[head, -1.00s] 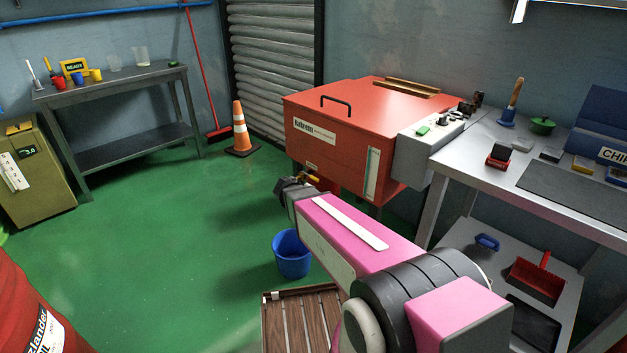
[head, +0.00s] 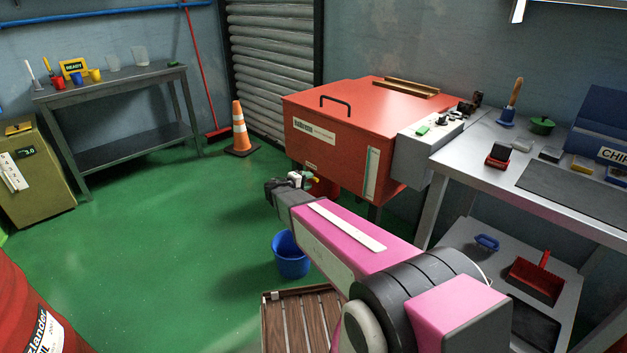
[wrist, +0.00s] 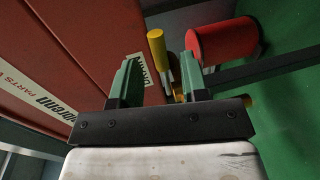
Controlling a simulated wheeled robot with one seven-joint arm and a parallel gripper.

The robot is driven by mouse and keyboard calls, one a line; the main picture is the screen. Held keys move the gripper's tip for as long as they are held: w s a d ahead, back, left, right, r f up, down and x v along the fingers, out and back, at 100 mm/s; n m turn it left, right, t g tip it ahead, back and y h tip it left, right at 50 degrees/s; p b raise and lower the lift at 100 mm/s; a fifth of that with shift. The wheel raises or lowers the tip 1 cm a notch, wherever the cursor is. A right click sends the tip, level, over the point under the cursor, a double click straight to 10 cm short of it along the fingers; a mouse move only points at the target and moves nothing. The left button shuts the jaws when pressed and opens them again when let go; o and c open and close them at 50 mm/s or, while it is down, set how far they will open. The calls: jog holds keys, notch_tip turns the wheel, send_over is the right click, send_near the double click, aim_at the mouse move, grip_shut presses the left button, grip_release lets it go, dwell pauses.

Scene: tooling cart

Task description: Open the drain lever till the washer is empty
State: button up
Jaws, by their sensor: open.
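The red parts washer (head: 330,147) stands at the middle, with a tall gauge strip (head: 372,172) on its front. In the wrist view its red side (wrist: 75,45) fills the left, with a partly hidden drain label (wrist: 147,72). The drain lever's yellow handle (wrist: 156,47) points up in the wrist picture; in the head view it is a small yellow bit (head: 314,180). My gripper (wrist: 158,68) is open, its green fingers appearing on either side of the lever. I cannot tell how deep the lever sits between them. In the head view my gripper (head: 296,179) is at the washer's lower front.
A red cylinder (wrist: 222,42) lies just beyond the right finger in the wrist view. A blue bucket (head: 291,256) stands on the floor below my arm, by a slatted wooden platform (head: 305,318). A steel bench (head: 480,165) is at right.

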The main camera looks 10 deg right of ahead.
jog(key=shift+x, duration=1.85)
grip_shut()
